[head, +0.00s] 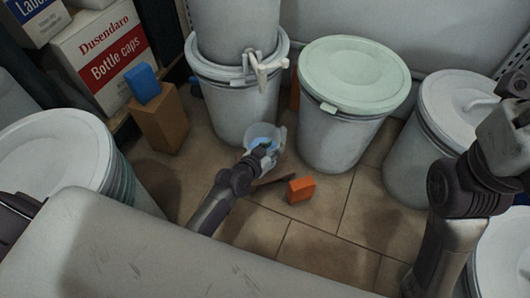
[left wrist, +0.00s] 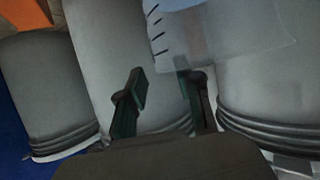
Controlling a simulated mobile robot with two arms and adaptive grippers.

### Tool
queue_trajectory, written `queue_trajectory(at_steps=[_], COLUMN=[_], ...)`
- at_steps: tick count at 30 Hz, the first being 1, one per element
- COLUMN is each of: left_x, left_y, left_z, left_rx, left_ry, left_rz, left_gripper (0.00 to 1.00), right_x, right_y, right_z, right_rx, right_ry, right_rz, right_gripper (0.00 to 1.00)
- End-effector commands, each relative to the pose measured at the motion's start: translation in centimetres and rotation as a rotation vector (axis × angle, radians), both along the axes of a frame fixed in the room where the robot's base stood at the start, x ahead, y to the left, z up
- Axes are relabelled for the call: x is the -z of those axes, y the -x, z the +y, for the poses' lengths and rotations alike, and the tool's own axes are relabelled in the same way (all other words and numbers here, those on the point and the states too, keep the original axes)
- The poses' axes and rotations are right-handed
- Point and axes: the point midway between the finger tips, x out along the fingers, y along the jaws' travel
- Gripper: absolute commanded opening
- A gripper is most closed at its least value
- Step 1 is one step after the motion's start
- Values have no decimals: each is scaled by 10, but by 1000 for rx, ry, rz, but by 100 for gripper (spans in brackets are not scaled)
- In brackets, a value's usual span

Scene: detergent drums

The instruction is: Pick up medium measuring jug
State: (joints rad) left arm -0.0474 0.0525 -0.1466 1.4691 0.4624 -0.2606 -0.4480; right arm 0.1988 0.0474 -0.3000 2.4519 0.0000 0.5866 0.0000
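A clear, bluish measuring jug (head: 262,131) shows in front of the middle drum in the head view, at my left gripper (head: 265,148). What it rests on is hidden. In the left wrist view the see-through jug (left wrist: 220,35), with dark scale marks, fills the upper middle. The left gripper's fingers (left wrist: 161,82) are apart there. The right-hand fingertip overlaps the jug's lower edge; the left-hand one is clear of it. I cannot tell whether they touch it. My right arm is at the right edge of the head view; its fingers do not show.
Drums (head: 350,130) stand around, one with a pale green lid (head: 354,75). An orange block (head: 301,189) and a dark flat piece lie on the tiled floor. A brown box (head: 160,122) with a blue block (head: 143,83) stands left. Floor is bare at front centre.

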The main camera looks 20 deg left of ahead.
Motion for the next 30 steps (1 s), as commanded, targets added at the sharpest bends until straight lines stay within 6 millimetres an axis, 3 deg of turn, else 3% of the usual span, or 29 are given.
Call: queue_trajectory(at_steps=[3, 12, 18, 30], left_x=[8, 6, 7, 4], left_y=[-13, -16, -16, -17], left_z=[-3, -4, -4, -4], left_rx=[-1, -1, -1, -1], left_ry=[1, 0, 0, 0], left_rz=[-2, 0, 0, -5], left_gripper=[35, 33, 0, 0], right_x=[-1, -5, -5, -5], right_y=[5, 6, 6, 6], right_z=[1, 1, 1, 1], right_rx=[2, 2, 2, 1], right_ry=[2, 3, 3, 3], right_rz=[-32, -38, -38, -38], right_gripper=[37, 37, 37, 37])
